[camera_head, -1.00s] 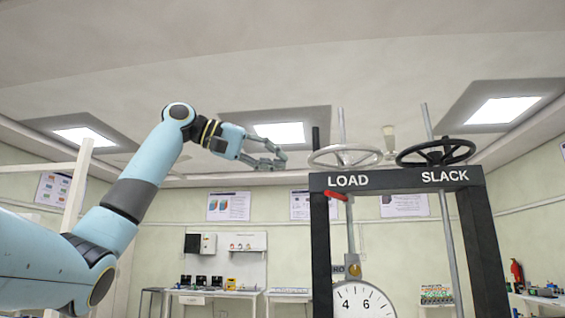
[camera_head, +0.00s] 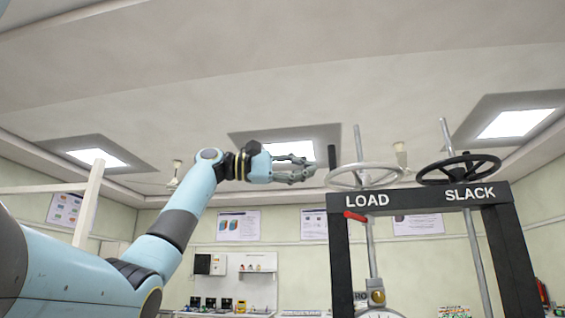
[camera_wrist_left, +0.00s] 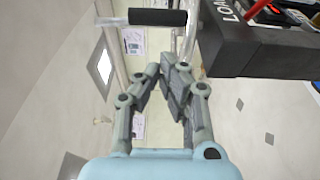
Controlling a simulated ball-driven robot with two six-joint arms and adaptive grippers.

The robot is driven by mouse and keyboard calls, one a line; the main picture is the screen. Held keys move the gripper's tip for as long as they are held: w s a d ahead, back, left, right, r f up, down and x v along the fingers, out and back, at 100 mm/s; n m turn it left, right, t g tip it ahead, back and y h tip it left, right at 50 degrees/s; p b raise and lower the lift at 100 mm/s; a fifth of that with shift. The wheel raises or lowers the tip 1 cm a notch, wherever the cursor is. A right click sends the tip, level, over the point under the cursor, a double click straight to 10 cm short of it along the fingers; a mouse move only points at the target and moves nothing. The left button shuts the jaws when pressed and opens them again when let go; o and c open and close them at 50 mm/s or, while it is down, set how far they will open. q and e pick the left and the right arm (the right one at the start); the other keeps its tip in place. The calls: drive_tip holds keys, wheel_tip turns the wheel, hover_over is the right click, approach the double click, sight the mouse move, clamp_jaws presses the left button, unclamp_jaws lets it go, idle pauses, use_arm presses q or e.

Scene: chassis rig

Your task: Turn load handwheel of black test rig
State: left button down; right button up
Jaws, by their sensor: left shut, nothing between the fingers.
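The black test rig (camera_head: 421,197) stands at the right in the head view, with LOAD and SLACK on its crossbar. The pale load handwheel (camera_head: 331,178) sits above the LOAD label, on a threaded rod. Its upright black handle (camera_head: 332,149) rises at the wheel's left side; in the left wrist view the handle (camera_wrist_left: 158,18) lies just beyond the fingertips. My left gripper (camera_head: 309,171) is shut and empty, just left of the handwheel and apart from the handle. It also shows in the left wrist view (camera_wrist_left: 163,76). My right gripper is out of view.
The black slack handwheel (camera_head: 459,169) sits right of the load wheel. A red lever (camera_head: 355,216) sticks out under the crossbar, above a partly visible dial. A pale frame post (camera_head: 90,204) stands at the left.

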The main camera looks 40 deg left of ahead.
use_arm(q)
drive_tip(key=shift+s+d+p, duration=0.15)
drive_tip(key=shift+s+d, duration=0.1)
drive_tip(key=shift+d, duration=0.75)
drive_tip(key=shift+s+d+p, duration=0.15)
drive_tip(key=shift+s+d, duration=0.05)
drive_tip(key=shift+d, duration=0.8)
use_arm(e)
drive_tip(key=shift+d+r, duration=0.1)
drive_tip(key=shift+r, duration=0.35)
